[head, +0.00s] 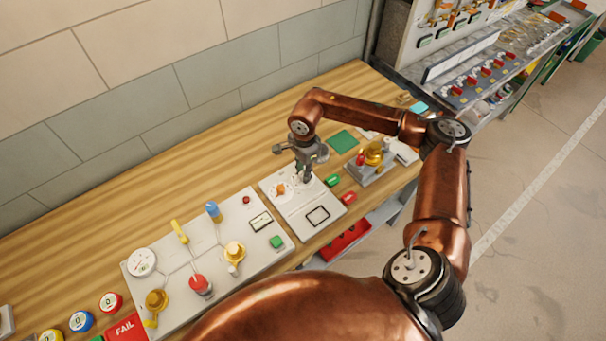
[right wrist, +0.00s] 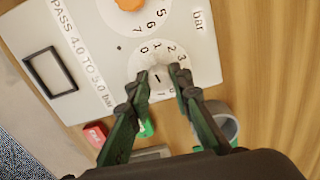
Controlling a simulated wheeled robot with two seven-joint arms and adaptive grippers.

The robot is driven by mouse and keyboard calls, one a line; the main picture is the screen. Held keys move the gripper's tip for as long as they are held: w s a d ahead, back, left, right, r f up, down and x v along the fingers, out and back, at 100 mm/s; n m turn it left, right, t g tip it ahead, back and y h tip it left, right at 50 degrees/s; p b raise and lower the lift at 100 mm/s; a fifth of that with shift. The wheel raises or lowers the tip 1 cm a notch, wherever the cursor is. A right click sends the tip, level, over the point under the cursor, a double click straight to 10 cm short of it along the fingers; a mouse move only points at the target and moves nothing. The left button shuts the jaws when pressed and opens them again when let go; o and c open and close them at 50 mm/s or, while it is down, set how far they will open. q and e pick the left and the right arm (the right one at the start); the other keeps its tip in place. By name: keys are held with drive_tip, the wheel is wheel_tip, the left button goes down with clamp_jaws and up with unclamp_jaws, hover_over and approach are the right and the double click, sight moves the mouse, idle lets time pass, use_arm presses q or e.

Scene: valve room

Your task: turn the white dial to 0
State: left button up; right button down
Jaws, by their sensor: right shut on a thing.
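The white dial (right wrist: 157,76) sits on a white panel (right wrist: 195,15), inside a ring of printed numbers; 0, 1, 2 and 3 show along its upper side in the right wrist view. A short dark mark is on the dial, but I cannot tell which number it points to. My right gripper (right wrist: 161,72) is shut on the dial, one fingertip on each side. In the head view my right gripper (head: 306,176) reaches down to the panel (head: 297,218) and mostly hides the dial. My left gripper is not in view.
An orange knob (head: 281,188) with its own scale is beside the white dial. Green (head: 332,180) and red (head: 348,198) blocks lie close by the panel. A larger panel (head: 165,261) with valves and a gauge is to the left. Wooden table is clear behind.

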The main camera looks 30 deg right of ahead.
drive_tip(key=shift+n+b, duration=0.4)
drive_tip(key=shift+n, duration=0.4)
drive_tip(key=c, duration=1.7)
unclamp_jaws()
drive_tip(key=shift+c, duration=0.2)
wheel_tip(320, 180, up, 12)
drive_tip(key=shift+s, duration=0.1)
